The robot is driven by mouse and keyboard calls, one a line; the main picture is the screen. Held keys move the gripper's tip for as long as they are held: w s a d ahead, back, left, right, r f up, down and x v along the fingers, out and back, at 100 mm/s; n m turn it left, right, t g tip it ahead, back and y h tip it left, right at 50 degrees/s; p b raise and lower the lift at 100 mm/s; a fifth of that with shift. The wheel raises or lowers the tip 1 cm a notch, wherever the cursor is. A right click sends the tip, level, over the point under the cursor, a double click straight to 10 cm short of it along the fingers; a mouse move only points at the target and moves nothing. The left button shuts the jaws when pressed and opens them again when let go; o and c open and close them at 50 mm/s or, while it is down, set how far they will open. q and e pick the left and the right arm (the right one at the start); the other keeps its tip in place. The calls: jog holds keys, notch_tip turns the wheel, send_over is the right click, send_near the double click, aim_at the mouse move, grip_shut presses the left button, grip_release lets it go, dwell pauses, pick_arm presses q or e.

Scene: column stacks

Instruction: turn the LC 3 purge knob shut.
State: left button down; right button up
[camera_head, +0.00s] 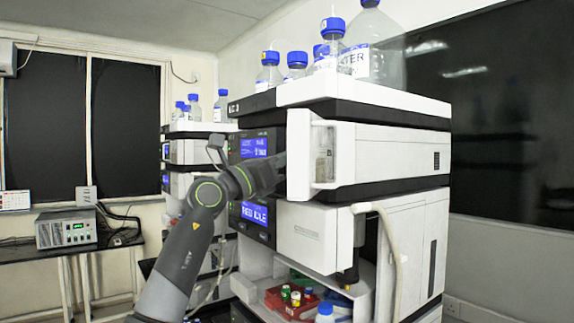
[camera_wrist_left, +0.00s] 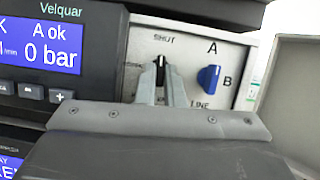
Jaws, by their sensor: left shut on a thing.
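The black purge knob (camera_wrist_left: 160,62) is on a pale panel in the left wrist view, with SHUT printed above it and LINE at its lower right. Its narrow visible end points up, roughly at SHUT. My left gripper (camera_wrist_left: 160,88) is shut on the knob, one grey finger on each side; the fingers hide its lower part. In the head view my left gripper (camera_head: 268,174) reaches the front of the stack, whose top edge carries a label (camera_head: 240,108) that looks like LC 3. The knob is hidden there. My right gripper is not in view.
A blue knob (camera_wrist_left: 208,76) marked A and B sits close right of the black knob. A display (camera_wrist_left: 45,50) at left reads A ok, 0 bar. A white door (camera_head: 298,155) stands open beside my gripper. Bottles (camera_head: 330,45) stand on top; another stack (camera_head: 180,155) is behind.

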pick_arm(q)
jog(key=shift+m+g+h, duration=0.3)
jog(key=shift+m, duration=0.5)
jog(key=c, duration=1.5)
grip_release()
jog(key=shift+c, duration=0.2)
jog(key=shift+a, duration=0.1)
jog(key=shift+s+a+f+b, duration=0.2)
jog(key=shift+a+f+b, duration=0.1)
jog(key=shift+b, duration=0.15)
jog(key=b+v, duration=0.7)
jog(key=v, duration=0.9)
jog(key=shift+a, duration=0.25)
